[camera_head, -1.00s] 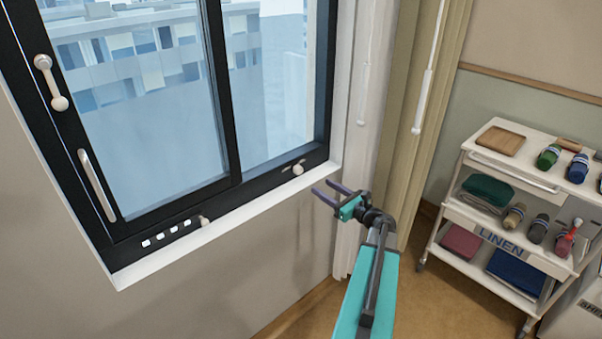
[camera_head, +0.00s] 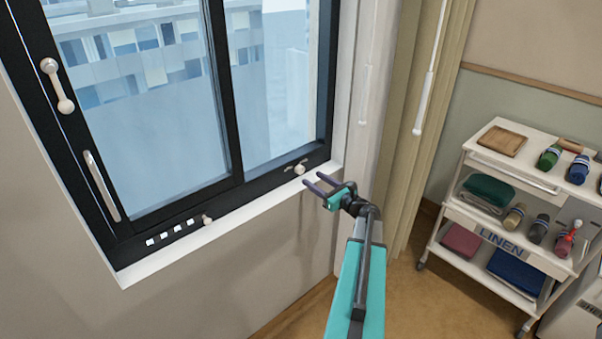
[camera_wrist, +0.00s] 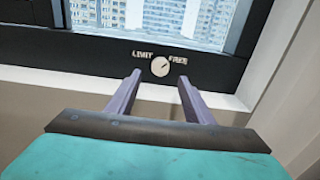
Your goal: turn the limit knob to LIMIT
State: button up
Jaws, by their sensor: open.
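The limit knob (camera_head: 300,169) is a small pale round knob on the lower black window frame, near its right corner. In the wrist view the knob (camera_wrist: 160,66) sits just beyond and between the fingertips, with "LIMIT" printed to its upper left and "FREE" to its upper right. A dark mark on the knob slants toward the upper right, on the FREE side. My gripper (camera_head: 314,181) is open and empty, its two purple fingers pointing at the window frame. It is also open in the wrist view (camera_wrist: 157,82), and the fingers appear apart from the knob.
A white sill (camera_head: 230,227) runs under the black frame. Left of the knob are another small knob (camera_head: 207,220), a long handle (camera_head: 101,186) and a lever (camera_head: 57,86). A curtain (camera_head: 410,130) hangs to the right, and a linen trolley (camera_head: 505,160) stands beyond it.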

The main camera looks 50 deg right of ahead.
aim_at(302, 171)
jog(key=shift+w+d+p, duration=0.15)
jog(key=shift+w+p, duration=0.3)
jog(key=shift+w, duration=1.4)
jog(key=shift+w+d+p, duration=0.1)
jog(key=shift+w+p, duration=0.35)
jog(key=shift+w, duration=1.35)
